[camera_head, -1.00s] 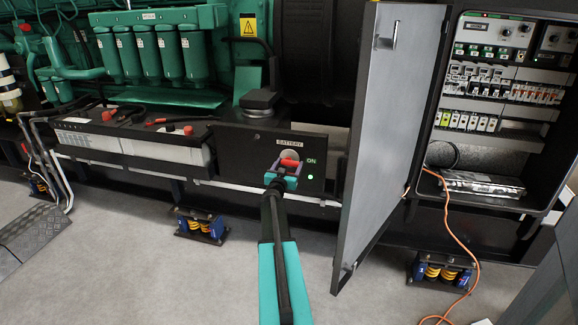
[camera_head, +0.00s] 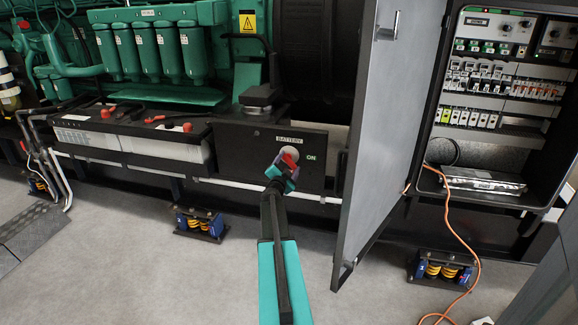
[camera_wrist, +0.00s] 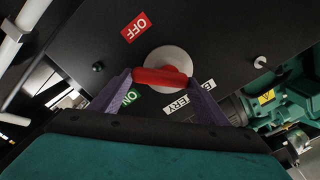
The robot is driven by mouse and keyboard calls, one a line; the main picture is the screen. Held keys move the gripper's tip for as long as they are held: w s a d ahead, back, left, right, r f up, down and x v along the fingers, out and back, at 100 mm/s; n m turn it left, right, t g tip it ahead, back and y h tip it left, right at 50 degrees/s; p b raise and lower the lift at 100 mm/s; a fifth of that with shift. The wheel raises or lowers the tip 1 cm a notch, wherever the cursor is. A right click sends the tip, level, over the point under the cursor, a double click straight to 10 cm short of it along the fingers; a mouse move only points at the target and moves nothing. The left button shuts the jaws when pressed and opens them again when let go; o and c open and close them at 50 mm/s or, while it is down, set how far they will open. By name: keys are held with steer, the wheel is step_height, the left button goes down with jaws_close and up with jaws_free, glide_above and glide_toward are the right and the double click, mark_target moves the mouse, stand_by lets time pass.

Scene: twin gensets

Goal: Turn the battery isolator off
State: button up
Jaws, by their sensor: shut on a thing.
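The battery isolator is a red handle (camera_head: 289,155) on a round grey plate (camera_head: 290,151), set in a black panel (camera_head: 230,142) under a "BATTERY" label. In the head view the handle is tilted, with an "ON" label to its right. My gripper (camera_head: 285,166) is at the handle. In the wrist view the red handle (camera_wrist: 162,77) lies between the purple fingers of my gripper (camera_wrist: 160,79), which is shut on it. A red "OFF" label (camera_wrist: 136,28) and a green "ON" label (camera_wrist: 131,97) show around the plate (camera_wrist: 169,60). My gripper hides part of the panel in the head view.
An open grey cabinet door (camera_head: 385,130) stands close to the right of the panel. Behind it is a cabinet with breakers (camera_head: 485,75). Batteries (camera_head: 130,145) sit to the left. An orange cable (camera_head: 468,245) runs to the floor, which is open in front.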

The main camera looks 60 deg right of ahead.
steer(key=m+b, duration=0.1)
steer(key=m, duration=0.1)
steer(key=f+m+b, duration=0.1)
steer(key=m, duration=0.2)
steer(key=shift+w+a+m+b, duration=0.1)
steer(key=shift+w+m+b, duration=0.1)
steer(key=shift+m+b, duration=0.15)
steer(key=shift+w+m+b, duration=0.2)
steer(key=shift+m+b, duration=0.6)
steer(key=shift+m, duration=0.75)
steer(key=o, duration=1)
steer(key=shift+r, duration=0.1)
steer(key=shift+o, duration=0.2)
steer(key=shift+a, duration=0.2)
steer(key=p+v, duration=0.1)
steer(key=v, duration=1.2)
steer(key=shift+a, duration=0.25)
